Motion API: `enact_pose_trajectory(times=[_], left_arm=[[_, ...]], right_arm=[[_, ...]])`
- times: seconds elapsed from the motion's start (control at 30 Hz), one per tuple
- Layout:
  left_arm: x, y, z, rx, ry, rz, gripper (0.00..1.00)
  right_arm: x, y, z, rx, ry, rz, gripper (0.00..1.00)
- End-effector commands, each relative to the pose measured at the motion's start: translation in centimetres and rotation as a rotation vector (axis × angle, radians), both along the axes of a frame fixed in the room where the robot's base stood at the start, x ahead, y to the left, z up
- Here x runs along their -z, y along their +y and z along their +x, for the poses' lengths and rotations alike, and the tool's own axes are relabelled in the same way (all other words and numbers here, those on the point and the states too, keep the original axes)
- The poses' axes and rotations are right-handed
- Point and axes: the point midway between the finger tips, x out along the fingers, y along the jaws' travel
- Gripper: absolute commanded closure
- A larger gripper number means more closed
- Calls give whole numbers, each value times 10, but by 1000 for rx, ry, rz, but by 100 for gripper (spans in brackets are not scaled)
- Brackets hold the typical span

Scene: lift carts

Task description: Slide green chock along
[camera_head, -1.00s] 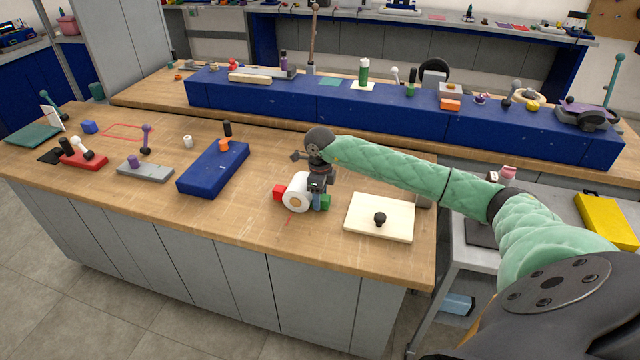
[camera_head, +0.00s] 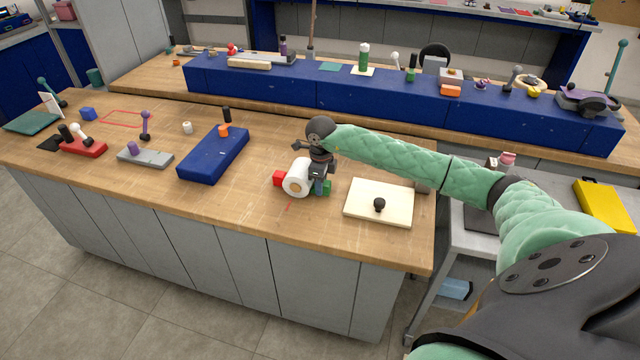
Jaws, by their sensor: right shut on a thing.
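The green chock (camera_head: 327,188) is a small block on the wooden table, at the right side of a white roll (camera_head: 297,178). A red chock (camera_head: 279,178) is at the roll's left side. My right gripper (camera_head: 319,188) points down at the green chock and is shut on it, partly hiding it. The roll lies on its side between the two chocks, its round end facing me. Whether the green chock touches the roll is hidden by the gripper. My left gripper is not in view.
A cream board with a black knob (camera_head: 379,204) lies just right of the chock. A blue block (camera_head: 213,155) with an orange piece (camera_head: 223,130) lies to the left. A red mark (camera_head: 288,207) is on the table in front of the roll. The table's front edge is near.

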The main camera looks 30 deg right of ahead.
Motion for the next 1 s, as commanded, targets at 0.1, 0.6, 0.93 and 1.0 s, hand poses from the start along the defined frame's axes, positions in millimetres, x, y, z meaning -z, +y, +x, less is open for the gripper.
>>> enact_pose_trajectory(times=[0.1,0.6,0.93,1.0], left_arm=[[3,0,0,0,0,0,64],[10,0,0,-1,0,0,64],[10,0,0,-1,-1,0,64],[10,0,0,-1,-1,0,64]], right_arm=[[2,-5,-6,0,2,-1,93],[2,-22,-26,0,2,-1,93],[1,-22,-26,0,2,-1,44],[1,-22,-25,0,2,-1,44]])
